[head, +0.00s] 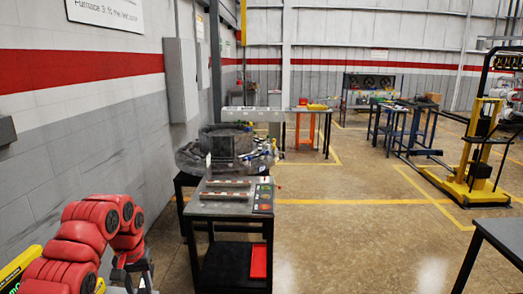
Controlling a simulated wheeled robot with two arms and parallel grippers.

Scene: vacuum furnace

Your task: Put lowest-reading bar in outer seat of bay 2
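Two thin reddish-brown bars or strips lie across the grey top of a black table: a far one (228,183) and a near one (224,196). Any readings on them are too small to make out. A dark grey rounded apparatus (190,157) with a black box-like opening (222,143) stands behind them, perhaps the furnace. I cannot make out bays or seats. My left gripper (133,277) is low at the left, short of the table and apart from it. Its dark fingers are partly cut off by the bottom edge. My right gripper is out of view.
A panel with coloured round marks (263,196) lies at the table's right edge. A red bin (258,260) sits on the lower shelf. A dark table (500,238) stands at right, a yellow lift (478,150) beyond it. The floor between is clear.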

